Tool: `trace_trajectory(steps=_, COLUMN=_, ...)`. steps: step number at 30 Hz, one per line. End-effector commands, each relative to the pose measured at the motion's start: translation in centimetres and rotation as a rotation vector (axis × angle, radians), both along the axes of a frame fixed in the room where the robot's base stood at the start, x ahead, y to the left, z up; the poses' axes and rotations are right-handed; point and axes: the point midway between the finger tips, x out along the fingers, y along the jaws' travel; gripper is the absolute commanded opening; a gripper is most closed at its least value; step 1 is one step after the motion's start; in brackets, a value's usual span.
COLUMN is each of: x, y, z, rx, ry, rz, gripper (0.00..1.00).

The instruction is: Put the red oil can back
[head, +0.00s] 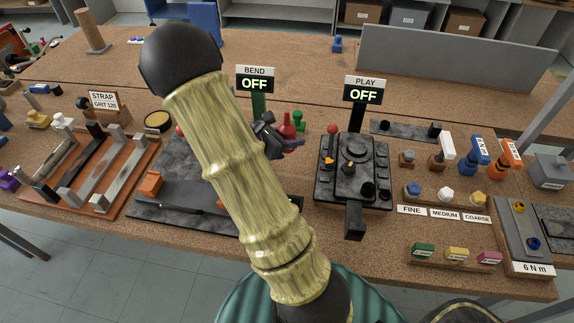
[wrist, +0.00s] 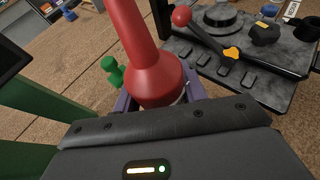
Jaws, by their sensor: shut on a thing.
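The red oil can (head: 287,128) stands out from my gripper (head: 288,143) in the head view, just right of my arm. In the wrist view the can's round body and long spout (wrist: 150,70) fill the space between the purple fingers of my gripper (wrist: 160,98). The gripper is shut on the can. The can's base is mostly hidden by the gripper, so I cannot tell whether it touches the table. No marked resting place for the can is clear to me.
A small green object (head: 299,121) stands close to the can. The dark PLAY fixture (head: 352,175) is to the right, with a red-knobbed lever. The green BEND signpost (head: 258,104) is close on the left. Bare cork table (head: 305,65) lies behind.

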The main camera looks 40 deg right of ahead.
Motion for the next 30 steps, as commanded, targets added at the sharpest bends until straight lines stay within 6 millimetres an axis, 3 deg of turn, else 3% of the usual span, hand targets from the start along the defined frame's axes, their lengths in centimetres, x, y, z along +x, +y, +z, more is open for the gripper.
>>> trace_trajectory(steps=9, x=-0.1, y=0.0, z=-4.9, rx=0.0, ry=0.004, rz=0.0, gripper=0.1)
trace_trajectory(steps=20, x=0.0, y=0.0, z=-5.3, rx=-0.001, ry=0.001, rz=0.0, gripper=0.1)
trace_trajectory(steps=30, x=0.0, y=0.0, z=-9.1, rx=-0.001, ry=0.002, rz=0.0, gripper=0.1)
